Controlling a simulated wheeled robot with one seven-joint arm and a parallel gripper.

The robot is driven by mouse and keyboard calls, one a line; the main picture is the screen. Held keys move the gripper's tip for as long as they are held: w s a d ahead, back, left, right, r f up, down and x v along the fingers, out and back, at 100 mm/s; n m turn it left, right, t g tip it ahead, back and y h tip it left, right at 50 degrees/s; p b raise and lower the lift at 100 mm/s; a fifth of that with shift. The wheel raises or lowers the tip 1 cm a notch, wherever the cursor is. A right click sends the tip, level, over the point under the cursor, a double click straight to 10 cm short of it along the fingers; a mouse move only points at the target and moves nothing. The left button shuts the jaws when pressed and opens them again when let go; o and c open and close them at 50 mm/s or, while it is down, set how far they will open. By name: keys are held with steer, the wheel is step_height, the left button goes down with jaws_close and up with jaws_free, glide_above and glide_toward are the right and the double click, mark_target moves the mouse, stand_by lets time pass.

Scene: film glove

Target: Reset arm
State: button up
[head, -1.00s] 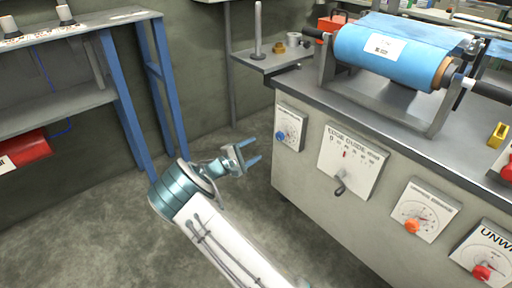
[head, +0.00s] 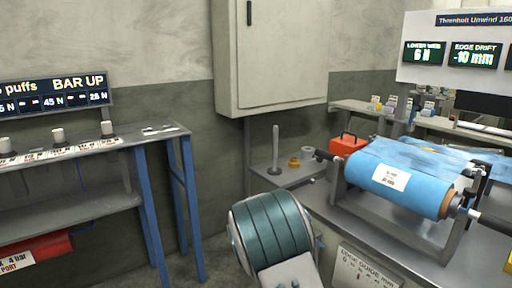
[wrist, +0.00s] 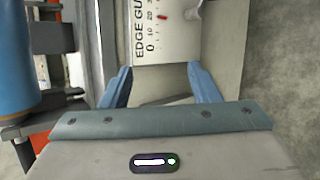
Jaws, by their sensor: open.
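My gripper (wrist: 160,88) is open and empty in the wrist view, with two blue fingers apart. Beyond the fingers is the white edge guide panel (wrist: 155,25) on the machine's front. In the head view my arm's teal joint rises at the bottom centre, and the gripper itself is hidden behind it. The edge guide panel also shows in the head view (head: 362,272), cut off by the bottom edge.
The blue film roll (head: 400,176) lies on its stand at the right. A small shelf (head: 268,182) holds an upright post. A grey bench (head: 75,190) with blue legs stands at the left. A wall cabinet (head: 270,60) hangs above. A red toolbox (head: 347,145) sits behind the roll.

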steer(key=s+a+r+m+y+p, duration=0.1)
steer(key=s+r+m+y+p, duration=0.5)
steer(key=s+r+p, duration=1.5)
steer(key=s+r+y, duration=0.5)
steer(key=s+r, duration=0.3)
steer(key=r, duration=0.4)
steer(key=shift+s+a+t+p, duration=0.25)
steer(key=shift+a+t+p, duration=0.05)
steer(key=shift+p, duration=0.1)
steer(key=shift+r, duration=0.1)
steer(key=shift+c, duration=0.2)
steer(key=c, duration=0.4)
steer(key=shift+o, duration=0.2)
steer(key=shift+d, duration=0.15)
